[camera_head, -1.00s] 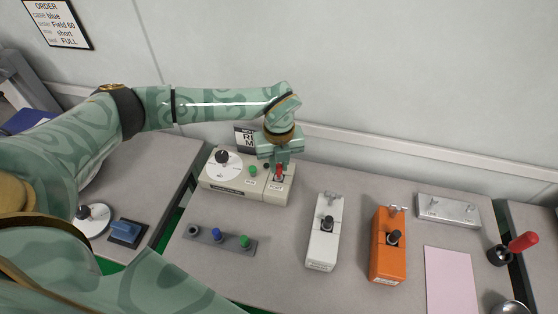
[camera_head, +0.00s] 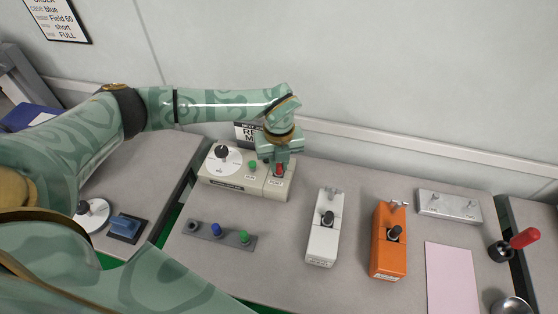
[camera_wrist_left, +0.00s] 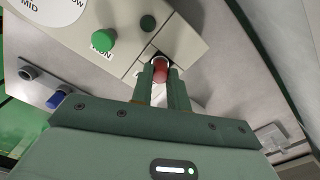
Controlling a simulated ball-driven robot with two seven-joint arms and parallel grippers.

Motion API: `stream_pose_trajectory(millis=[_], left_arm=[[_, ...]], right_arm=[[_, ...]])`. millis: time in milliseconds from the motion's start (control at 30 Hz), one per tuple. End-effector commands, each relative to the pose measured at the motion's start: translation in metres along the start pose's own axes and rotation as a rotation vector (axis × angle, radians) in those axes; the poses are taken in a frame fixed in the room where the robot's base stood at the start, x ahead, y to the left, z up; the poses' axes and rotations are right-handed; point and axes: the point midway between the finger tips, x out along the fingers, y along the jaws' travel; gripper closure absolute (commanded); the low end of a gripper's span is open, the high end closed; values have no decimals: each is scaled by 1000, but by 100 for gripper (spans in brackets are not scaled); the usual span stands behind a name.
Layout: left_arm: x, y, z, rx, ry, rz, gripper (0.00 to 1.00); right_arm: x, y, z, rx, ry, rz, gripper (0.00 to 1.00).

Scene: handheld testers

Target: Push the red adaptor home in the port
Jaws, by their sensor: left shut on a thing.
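The red adaptor (camera_head: 279,170) stands at the port on the right part of the beige tester (camera_head: 225,182). My left gripper (camera_head: 280,162) is above the port, pointing down, shut on the adaptor. In the left wrist view the red adaptor (camera_wrist_left: 159,72) sits between the two green fingertips (camera_wrist_left: 160,82). Its far end is at the dark opening of the port (camera_wrist_left: 149,53). The fingers hide part of the port, so I cannot tell how deep the adaptor sits. My right gripper is not in view.
The tester has a green button (camera_head: 253,166) and a white dial (camera_head: 221,160). A grey rack (camera_head: 204,230) with blue and green adaptors lies in front. A white tester (camera_head: 324,235) and an orange tester (camera_head: 389,250) stand to the right. A pink sheet (camera_head: 451,280) lies bare.

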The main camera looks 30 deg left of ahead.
Motion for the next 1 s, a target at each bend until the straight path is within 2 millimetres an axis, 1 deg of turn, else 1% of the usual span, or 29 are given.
stream_pose_trajectory(millis=[67, 100, 167, 200, 467, 567, 667, 900, 1000], left_arm=[[1, 0, 0, 1, 1, 1, 100], [1, 0, 0, 1, 1, 1, 78], [1, 0, 0, 1, 1, 1, 61], [1, 0, 0, 1, 1, 1, 58], [-1, 0, 0, 0, 0, 0, 58], [-9, 0, 0, 0, -1, -1, 58], [-28, 0, 1, 1, -4, -3, 58], [-94, 0, 1, 1, -5, -4, 58], [-119, 0, 1, 1, -3, -2, 58]], right_arm=[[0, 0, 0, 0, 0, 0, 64], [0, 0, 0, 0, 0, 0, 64], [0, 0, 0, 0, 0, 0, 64], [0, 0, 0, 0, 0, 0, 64], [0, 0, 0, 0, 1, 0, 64], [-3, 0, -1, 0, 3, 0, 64], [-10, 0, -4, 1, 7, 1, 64], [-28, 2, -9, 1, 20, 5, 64], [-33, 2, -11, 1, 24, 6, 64]])
